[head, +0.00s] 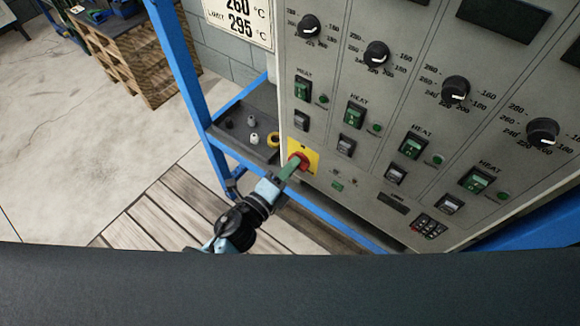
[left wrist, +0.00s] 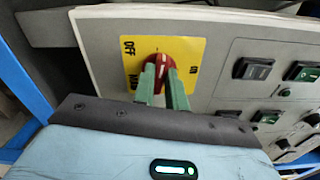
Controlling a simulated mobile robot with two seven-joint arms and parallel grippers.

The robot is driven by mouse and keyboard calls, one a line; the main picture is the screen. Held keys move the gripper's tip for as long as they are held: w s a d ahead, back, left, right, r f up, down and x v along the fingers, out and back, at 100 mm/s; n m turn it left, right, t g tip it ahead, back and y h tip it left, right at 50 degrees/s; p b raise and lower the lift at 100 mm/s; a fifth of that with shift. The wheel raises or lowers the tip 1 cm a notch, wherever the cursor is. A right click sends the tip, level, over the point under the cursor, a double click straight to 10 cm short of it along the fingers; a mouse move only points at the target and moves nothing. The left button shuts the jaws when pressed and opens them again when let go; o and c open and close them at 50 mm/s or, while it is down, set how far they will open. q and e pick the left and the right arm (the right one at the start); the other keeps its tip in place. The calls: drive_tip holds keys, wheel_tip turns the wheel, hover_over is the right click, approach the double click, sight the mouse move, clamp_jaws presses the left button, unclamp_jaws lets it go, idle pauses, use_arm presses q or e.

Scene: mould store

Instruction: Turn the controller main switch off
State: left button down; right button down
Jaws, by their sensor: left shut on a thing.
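The controller main switch is a red rotary knob (head: 304,162) on a yellow plate (head: 311,155), low at the left edge of the grey control panel. In the left wrist view the red knob (left wrist: 160,66) sits on the yellow plate (left wrist: 193,50), with OFF lettered at its left and ON at its right. My left gripper (head: 290,168) is shut on the knob; its green fingers (left wrist: 162,80) sit either side of it. The fingers hide part of the knob, and I cannot tell for sure which label it points to. My right gripper is out of view.
A wooden crate (head: 132,62) stands at upper left; bare floor lies between.

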use_arm(q)
drive_tip(key=shift+n, duration=1.1)
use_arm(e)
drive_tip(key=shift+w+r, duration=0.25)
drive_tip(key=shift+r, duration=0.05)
use_arm(q)
drive_tip(key=shift+f, duration=0.1)
drive_tip(key=c, duration=1.4)
unclamp_jaws()
drive_tip(key=shift+c, duration=0.2)
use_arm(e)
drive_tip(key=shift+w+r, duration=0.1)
use_arm(q)
drive_tip(key=v, duration=0.8)
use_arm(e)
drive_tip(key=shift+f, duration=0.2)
